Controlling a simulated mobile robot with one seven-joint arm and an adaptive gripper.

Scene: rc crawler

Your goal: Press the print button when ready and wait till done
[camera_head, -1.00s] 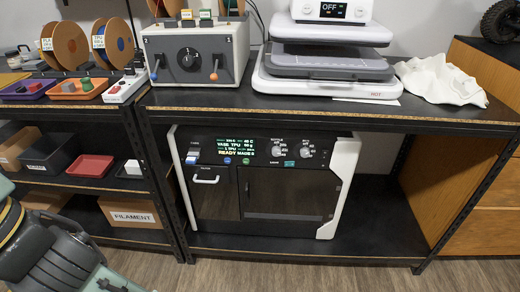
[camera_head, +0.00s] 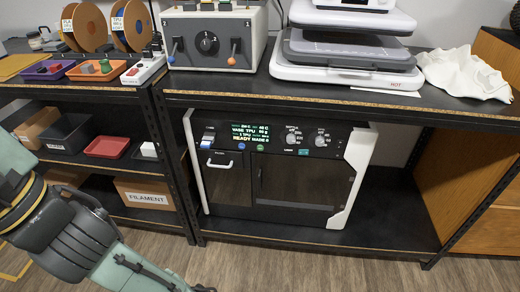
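The printer (camera_head: 284,215) is a black-fronted machine with white side frames, standing on the lower shelf. Its green-lit screen (camera_head: 249,134) shows text that includes "VASE TPU" and "READY". Small round buttons sit below the screen, one (camera_head: 241,147) at its left and another (camera_head: 260,147) beside it. A teal rectangular key (camera_head: 303,152) lies further right, under two knobs (camera_head: 293,137). Their labels are too small to read. The door with a white handle (camera_head: 220,163) and the dark window panel are closed. My arm enters at lower left; my gripper's fingers are outside the frame.
A grey box with levers (camera_head: 209,57) and a white heat press (camera_head: 345,75) stand on the bench above. The left rack holds spools (camera_head: 88,26), trays (camera_head: 107,147) and a FILAMENT box (camera_head: 147,196). The floor (camera_head: 300,265) before the printer is clear.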

